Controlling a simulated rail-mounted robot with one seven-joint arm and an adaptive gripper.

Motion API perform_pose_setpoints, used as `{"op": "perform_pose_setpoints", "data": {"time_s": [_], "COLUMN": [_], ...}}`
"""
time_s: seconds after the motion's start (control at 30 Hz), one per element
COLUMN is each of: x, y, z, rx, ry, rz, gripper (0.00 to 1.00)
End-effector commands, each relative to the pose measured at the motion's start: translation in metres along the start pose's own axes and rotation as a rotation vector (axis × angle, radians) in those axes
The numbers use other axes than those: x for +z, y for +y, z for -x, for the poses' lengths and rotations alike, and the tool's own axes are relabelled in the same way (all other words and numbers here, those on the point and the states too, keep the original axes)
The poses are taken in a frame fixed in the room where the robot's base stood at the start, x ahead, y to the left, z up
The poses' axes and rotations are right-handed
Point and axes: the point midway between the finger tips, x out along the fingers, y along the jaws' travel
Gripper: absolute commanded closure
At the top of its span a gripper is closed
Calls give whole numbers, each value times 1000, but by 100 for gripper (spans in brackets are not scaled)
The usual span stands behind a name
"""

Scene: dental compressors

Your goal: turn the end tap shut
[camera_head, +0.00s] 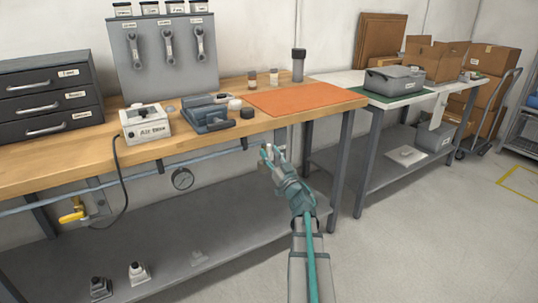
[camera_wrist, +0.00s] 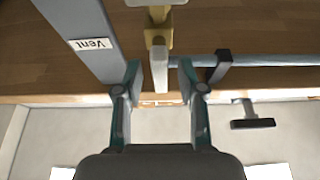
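The end tap shows in the wrist view as a brass body (camera_wrist: 158,38) with a pale grey lever (camera_wrist: 160,72) pointing down the picture, at the end of a blue-grey pipe (camera_wrist: 275,60). My gripper (camera_wrist: 160,76) is open, one finger on each side of the lever. No clear contact with either finger shows. In the head view my gripper (camera_head: 268,153) is at the bench's front edge, towards its right end, and I cannot make out the end tap there. A yellow-handled tap (camera_head: 73,216) sits low at the left.
A grey post with a "Vent" label (camera_wrist: 90,44) is close left of my gripper in the wrist view. A black bracket (camera_wrist: 220,66) and a black T-handle (camera_wrist: 252,123) are on the right. A gauge (camera_head: 182,179) hangs under the bench.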

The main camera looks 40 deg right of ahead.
Motion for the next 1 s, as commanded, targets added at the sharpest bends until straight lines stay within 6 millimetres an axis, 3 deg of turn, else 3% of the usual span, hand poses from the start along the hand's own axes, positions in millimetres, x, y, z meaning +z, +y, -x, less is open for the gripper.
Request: {"op": "perform_pose_setpoints", "data": {"time_s": [0.13, 0.43, 0.47, 0.7, 1.0], "x": [1, 0, 0, 0, 0], "y": [0, 0, 0, 0, 0], "z": [-10, -12, -12, -12, -12], "rx": [-1, 0, 0, 0, -3], "ry": [0, 0, 0, 0, -1], "rz": [0, 0, 0, 0, 8], "gripper": [60, 60, 62, 100, 100]}}
